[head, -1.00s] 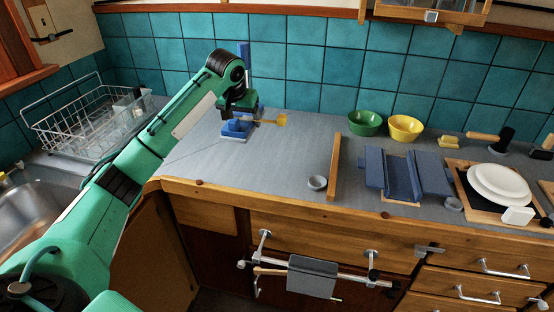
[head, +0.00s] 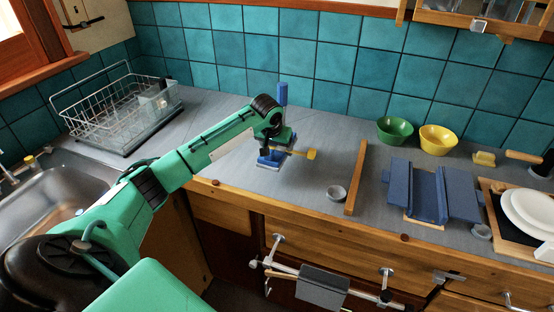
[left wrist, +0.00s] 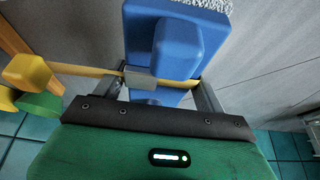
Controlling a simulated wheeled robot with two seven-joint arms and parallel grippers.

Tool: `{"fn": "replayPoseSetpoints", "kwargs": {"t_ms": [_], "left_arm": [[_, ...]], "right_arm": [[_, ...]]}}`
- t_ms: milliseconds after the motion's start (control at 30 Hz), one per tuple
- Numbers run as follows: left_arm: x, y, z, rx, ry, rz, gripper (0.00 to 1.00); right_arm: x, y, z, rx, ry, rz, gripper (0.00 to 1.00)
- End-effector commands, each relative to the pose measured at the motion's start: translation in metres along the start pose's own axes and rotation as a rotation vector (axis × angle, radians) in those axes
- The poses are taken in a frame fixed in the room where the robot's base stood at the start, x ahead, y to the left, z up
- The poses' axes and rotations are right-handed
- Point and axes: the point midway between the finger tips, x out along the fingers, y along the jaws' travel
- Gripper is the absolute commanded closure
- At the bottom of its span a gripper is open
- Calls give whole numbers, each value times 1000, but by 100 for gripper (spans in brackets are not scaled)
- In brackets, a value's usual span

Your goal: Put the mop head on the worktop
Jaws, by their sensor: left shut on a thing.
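The mop head is a blue block with a pale fringe. In the head view the mop head (head: 268,161) is low over the grey worktop (head: 235,180), left of the middle; I cannot tell whether it touches it. In the left wrist view the mop head (left wrist: 205,30) fills the top centre, its pale fringe at the top edge. A yellow rod with a knob (left wrist: 28,72) crosses it. My left gripper (left wrist: 158,85) is shut on the mop head; in the head view the gripper (head: 274,147) is partly hidden by its own wrist. My right gripper is not in view.
A wire dish rack (head: 115,108) and sink (head: 50,190) are left. A small grey cup (head: 337,194), wooden strip (head: 356,178), green bowl (head: 394,130), yellow bowl (head: 437,139) and blue rack (head: 427,193) are right. Bare worktop surrounds the mop head.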

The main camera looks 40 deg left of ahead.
Motion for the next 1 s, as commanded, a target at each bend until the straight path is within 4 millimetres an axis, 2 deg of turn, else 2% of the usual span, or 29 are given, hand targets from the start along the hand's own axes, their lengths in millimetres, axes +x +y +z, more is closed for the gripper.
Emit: {"fn": "replayPoseSetpoints", "kwargs": {"t_ms": [167, 267, 500, 900, 933, 1000], "left_arm": [[18, 0, 7, -1, 2, 0, 57], [25, 0, 10, -1, 0, -1, 57], [56, 0, 23, -1, 1, 1, 57], [62, 0, 25, 0, 2, 1, 57], [62, 0, 26, 0, 1, 0, 24], [62, 0, 26, 0, 1, 0, 10]], "right_arm": [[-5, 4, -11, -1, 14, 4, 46], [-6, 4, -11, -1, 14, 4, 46], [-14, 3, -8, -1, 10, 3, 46], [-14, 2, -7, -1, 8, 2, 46], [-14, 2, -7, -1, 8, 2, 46], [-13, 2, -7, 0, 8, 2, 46]]}}
